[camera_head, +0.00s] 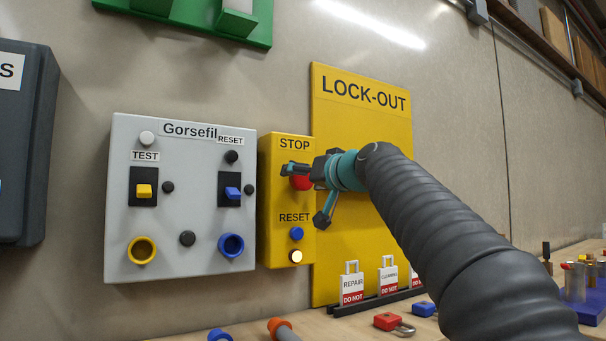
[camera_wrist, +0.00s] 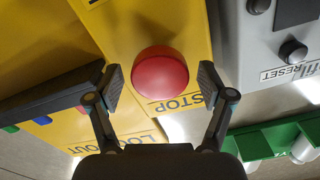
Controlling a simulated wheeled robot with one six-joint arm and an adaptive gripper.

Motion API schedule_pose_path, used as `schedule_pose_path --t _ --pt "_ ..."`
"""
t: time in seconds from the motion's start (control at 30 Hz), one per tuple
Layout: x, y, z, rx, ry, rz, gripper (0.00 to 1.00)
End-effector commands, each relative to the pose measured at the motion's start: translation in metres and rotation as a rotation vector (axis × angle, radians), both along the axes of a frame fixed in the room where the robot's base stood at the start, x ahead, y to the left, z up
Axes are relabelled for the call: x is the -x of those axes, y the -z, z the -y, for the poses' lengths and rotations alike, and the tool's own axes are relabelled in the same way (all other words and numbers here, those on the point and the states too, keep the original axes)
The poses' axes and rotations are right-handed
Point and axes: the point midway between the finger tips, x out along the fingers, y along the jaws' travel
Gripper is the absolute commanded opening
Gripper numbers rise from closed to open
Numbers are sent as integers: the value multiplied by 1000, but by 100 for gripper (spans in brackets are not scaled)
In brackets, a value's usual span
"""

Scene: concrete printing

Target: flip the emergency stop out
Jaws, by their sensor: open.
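The emergency stop is a round red button (camera_head: 301,184) on a yellow box (camera_head: 273,222) under the word STOP. In the head view my gripper (camera_head: 303,195) partly covers it. In the wrist view the red button (camera_wrist: 160,73) lies between the two fingertips of my gripper (camera_wrist: 160,84). The gripper is open, with a finger on either side of the button and a small gap at each side. Below the button on the box are a blue RESET button (camera_head: 296,233) and a pale, lit-looking lamp (camera_head: 295,256).
A grey Gorsefil panel (camera_head: 187,262) with switches and knobs is left of the yellow box. A yellow LOCK-OUT board (camera_head: 350,125) stands behind my arm, with tags (camera_head: 352,284) at its foot. A red padlock (camera_head: 387,321) lies on the bench below.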

Motion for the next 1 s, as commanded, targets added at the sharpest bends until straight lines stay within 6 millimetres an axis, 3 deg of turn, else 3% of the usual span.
schedule_pose_path --t 0.3,0.37,0.63,1.0 --pt "-2 0 -2 0 0 0 80" --pt "-2 0 -2 0 -1 0 68" --pt "-2 0 -2 -1 -1 0 0" --pt "8 1 5 0 -3 -2 0"
